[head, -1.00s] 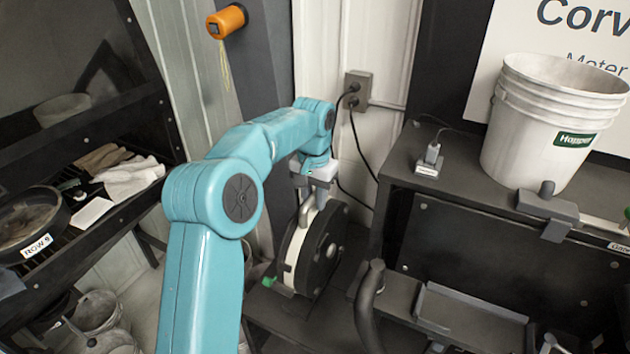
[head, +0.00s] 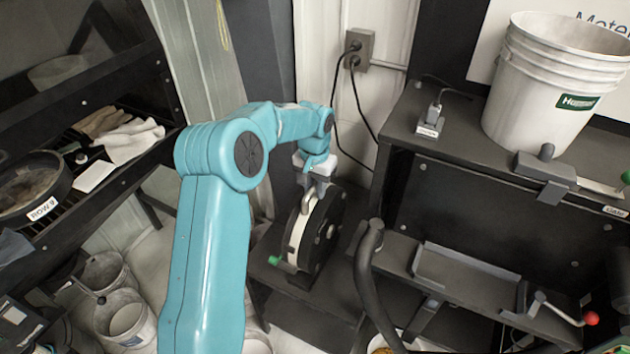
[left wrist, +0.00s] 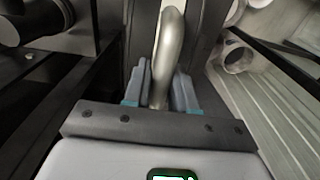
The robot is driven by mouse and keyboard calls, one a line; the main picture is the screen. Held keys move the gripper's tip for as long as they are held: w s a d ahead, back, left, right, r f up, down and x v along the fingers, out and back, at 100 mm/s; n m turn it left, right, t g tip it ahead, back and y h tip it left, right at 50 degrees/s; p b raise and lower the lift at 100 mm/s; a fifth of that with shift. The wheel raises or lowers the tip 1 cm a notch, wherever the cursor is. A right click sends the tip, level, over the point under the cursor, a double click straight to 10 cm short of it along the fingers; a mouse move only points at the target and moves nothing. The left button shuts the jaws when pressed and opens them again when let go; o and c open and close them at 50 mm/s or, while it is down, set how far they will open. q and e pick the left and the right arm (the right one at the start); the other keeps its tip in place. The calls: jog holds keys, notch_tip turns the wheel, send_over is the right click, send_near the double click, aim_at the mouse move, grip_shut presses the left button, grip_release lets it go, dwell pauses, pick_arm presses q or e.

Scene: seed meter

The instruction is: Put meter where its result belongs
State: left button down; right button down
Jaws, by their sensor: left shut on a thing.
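The thing in my hold is a round black-and-white disc-shaped unit (head: 326,236), which looks like the meter. It has a curved metal handle on top and a small green part at its lower left. It is upright, at or just above a low dark bench (head: 330,308); I cannot tell if it touches. My left gripper (head: 318,190) is above it, shut on the handle. In the left wrist view the two fingers (left wrist: 163,88) close on both sides of the grey metal handle (left wrist: 170,45). My right gripper is not in view.
A white bucket (head: 550,90) and a small labelled block (head: 431,124) stand on the dark counter (head: 455,165) at right. A black curved tube (head: 365,285) rises near the meter. At left, a dark rack holds a "ROW 9" pan (head: 30,190) and gloves (head: 133,140); buckets (head: 125,320) stand below.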

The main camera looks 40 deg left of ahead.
pick_arm(q)
jog(key=shift+r, duration=0.3)
jog(key=c, duration=1.1)
grip_release()
jog(key=shift+f, duration=0.35)
jog(key=shift+c, duration=0.2)
jog(key=shift+o, duration=1.1)
jog(key=shift+s+d+r, duration=0.1)
jog(key=shift+r, duration=0.1)
